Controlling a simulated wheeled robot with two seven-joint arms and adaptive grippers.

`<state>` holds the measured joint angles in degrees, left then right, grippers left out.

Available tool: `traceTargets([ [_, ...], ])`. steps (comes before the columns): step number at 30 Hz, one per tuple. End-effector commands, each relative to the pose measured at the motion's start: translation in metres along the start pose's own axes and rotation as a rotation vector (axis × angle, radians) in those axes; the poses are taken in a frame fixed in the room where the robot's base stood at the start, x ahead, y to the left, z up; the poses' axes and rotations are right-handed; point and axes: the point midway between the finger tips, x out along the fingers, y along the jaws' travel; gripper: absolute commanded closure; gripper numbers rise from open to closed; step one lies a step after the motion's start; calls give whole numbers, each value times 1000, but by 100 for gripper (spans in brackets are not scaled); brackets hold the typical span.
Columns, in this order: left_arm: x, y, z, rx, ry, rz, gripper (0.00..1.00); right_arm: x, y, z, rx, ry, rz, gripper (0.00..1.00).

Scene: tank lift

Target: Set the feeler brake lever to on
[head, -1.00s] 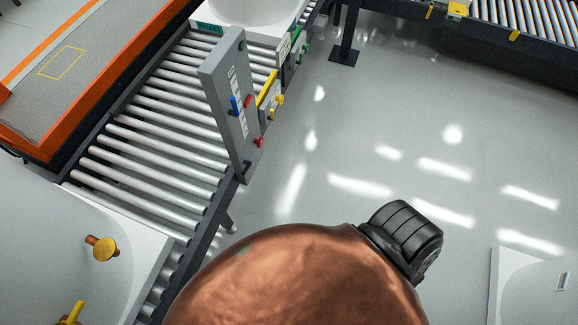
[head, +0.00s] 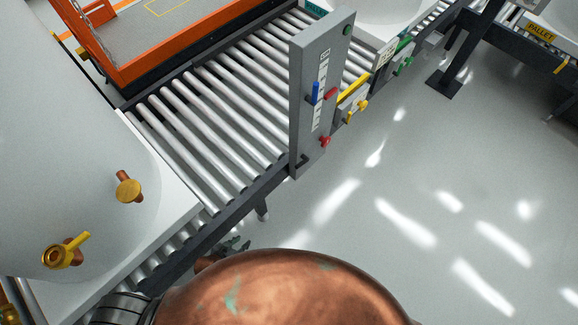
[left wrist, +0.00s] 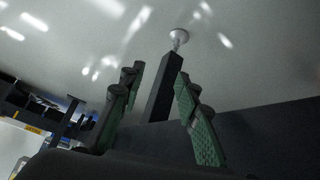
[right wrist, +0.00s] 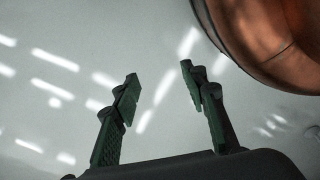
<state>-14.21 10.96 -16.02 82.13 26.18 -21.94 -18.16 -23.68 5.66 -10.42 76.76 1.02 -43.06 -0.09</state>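A grey upright panel (head: 316,112) stands at the conveyor's near side. It carries a blue lever (head: 315,92), a red lever (head: 330,95), a red knob (head: 325,141) and a green button (head: 347,30). Beyond it are a yellow lever (head: 353,88) and a green lever (head: 404,50). Labels are too small to read, so I cannot tell which is the feeler brake lever. My left gripper (head: 236,246) is low beside the conveyor, partly hidden by a copper shape; the left wrist view shows it open and empty (left wrist: 158,82). My right gripper (right wrist: 159,82) is open and empty above bare floor.
The roller conveyor (head: 205,120) runs diagonally; its leg (left wrist: 164,90) shows beyond the left fingers. A white tank (head: 75,150) with brass fittings (head: 128,188) stands at left. An orange-edged platform (head: 185,45) lies behind.

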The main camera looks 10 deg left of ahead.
Motion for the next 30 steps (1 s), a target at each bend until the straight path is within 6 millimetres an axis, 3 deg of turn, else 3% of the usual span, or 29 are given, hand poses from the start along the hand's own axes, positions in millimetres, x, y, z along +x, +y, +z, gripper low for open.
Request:
traceTargets([
  [1,17,14,-51,31,112,51,70,9,-1,-3,7,-11,-2,60],
  [4,17,52,-160,80,364,151,70,6,-4,-10,15,-28,-7,60],
  [6,6,77,-223,96,525,204,70,6,-6,-12,19,-38,-12,60],
  [9,-15,104,-285,95,694,253,70,6,-9,-12,23,-51,-17,60],
  [12,-32,121,-321,82,797,280,70,6,-11,-12,26,-59,-20,60],
  [18,-45,134,-351,65,871,296,70,5,-17,-13,28,-62,-23,60],
  [30,-12,150,-395,63,872,294,70,26,-10,0,28,-62,-14,60],
])
